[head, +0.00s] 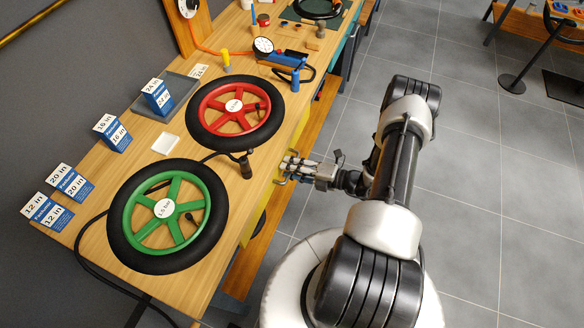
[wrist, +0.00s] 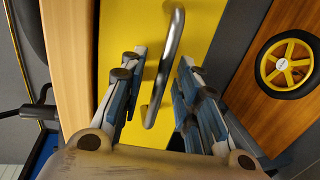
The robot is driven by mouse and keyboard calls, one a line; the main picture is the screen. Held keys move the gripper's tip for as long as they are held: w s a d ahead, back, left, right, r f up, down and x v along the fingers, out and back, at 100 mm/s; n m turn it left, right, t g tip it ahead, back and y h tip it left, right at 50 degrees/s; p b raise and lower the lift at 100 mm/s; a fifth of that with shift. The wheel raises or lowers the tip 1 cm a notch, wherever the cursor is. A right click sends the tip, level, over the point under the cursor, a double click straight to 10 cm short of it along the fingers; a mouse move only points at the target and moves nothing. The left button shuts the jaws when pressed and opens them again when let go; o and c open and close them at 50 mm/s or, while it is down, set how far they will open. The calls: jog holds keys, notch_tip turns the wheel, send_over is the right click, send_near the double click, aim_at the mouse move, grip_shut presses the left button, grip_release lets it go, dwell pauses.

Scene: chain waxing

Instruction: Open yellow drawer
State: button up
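The yellow drawer front (wrist: 200,25) fills the middle of the wrist view, beside the wooden table edge. A thin strip of yellow (head: 256,212) shows under the table edge in the head view. The drawer's grey metal bar handle (wrist: 166,68) lies between the two fingers of my gripper (wrist: 157,72). The fingers are apart, with visible gaps on both sides of the bar. In the head view my gripper (head: 284,170) is at the table's front edge, and the handle cannot be made out there. The drawer looks shut, its front close under the tabletop.
On the wooden tabletop (head: 100,210) lie a green-rimmed wheel (head: 178,212) and a red-rimmed wheel (head: 236,122). A yellow-rimmed wheel (wrist: 288,64) lies on a lower wooden surface.

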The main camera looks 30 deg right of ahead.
jog(key=shift+c, duration=0.4)
grip_shut()
